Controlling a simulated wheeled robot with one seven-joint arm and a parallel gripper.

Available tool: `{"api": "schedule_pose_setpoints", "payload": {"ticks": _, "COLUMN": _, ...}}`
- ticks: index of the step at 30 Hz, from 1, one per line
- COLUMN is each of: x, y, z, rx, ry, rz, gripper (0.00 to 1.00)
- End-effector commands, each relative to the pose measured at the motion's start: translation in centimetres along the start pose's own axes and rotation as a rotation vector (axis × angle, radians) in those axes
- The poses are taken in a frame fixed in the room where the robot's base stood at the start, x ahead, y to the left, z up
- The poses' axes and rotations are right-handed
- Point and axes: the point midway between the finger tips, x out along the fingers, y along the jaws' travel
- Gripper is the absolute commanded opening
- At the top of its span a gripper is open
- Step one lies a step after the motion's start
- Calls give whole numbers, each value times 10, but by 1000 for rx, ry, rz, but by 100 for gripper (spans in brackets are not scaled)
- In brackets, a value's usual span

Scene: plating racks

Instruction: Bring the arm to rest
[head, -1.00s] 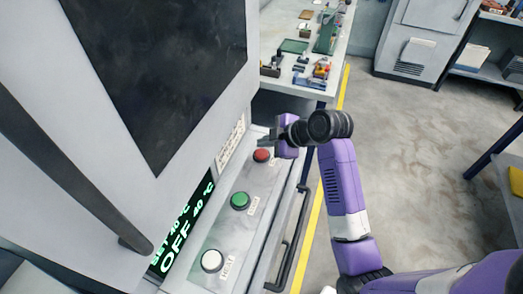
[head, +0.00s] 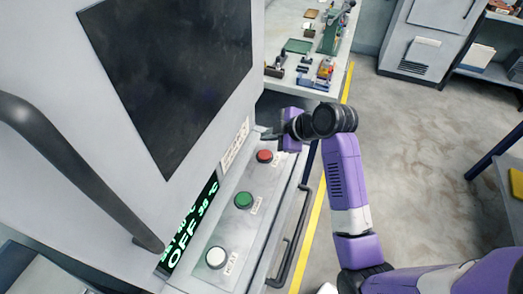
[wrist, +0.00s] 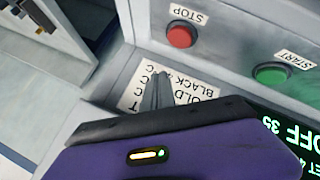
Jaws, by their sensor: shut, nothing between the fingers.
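My purple arm (head: 347,185) reaches up from the lower right in the head view. My gripper (head: 262,135) is at the far end of the machine's sloped control panel (head: 225,222), near the red button (head: 264,156). In the wrist view my gripper (wrist: 158,80) shows as two grey fingers close together, shut and empty, in front of a printed label (wrist: 180,95). The red STOP button (wrist: 180,35) is beyond them to the right. Whether the fingers touch the panel, I cannot tell.
A green button (head: 243,200) and a white button (head: 216,257) sit on the panel. A display (head: 187,235) reads OFF. Dark handles (head: 60,160) stick out from the machine. A bench (head: 300,75) with tools stands behind. The floor (head: 420,130) at right is clear.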

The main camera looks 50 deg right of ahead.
Motion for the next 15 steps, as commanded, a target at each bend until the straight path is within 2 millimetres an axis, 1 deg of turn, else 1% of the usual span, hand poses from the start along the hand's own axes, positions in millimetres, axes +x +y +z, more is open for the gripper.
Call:
{"api": "schedule_pose_setpoints", "payload": {"ticks": 11, "x": 0, "y": 0, "z": 0, "rx": 20, "ry": 0, "rz": 2, "gripper": 0}}
{"api": "schedule_pose_setpoints", "payload": {"ticks": 14, "x": -1, "y": 15, "z": -2, "rx": 97, "ry": 9, "rz": 59, "gripper": 0}}
{"api": "schedule_pose_setpoints", "payload": {"ticks": 15, "x": -3, "y": 26, "z": -2, "rx": 142, "ry": 15, "rz": 107, "gripper": 0}}
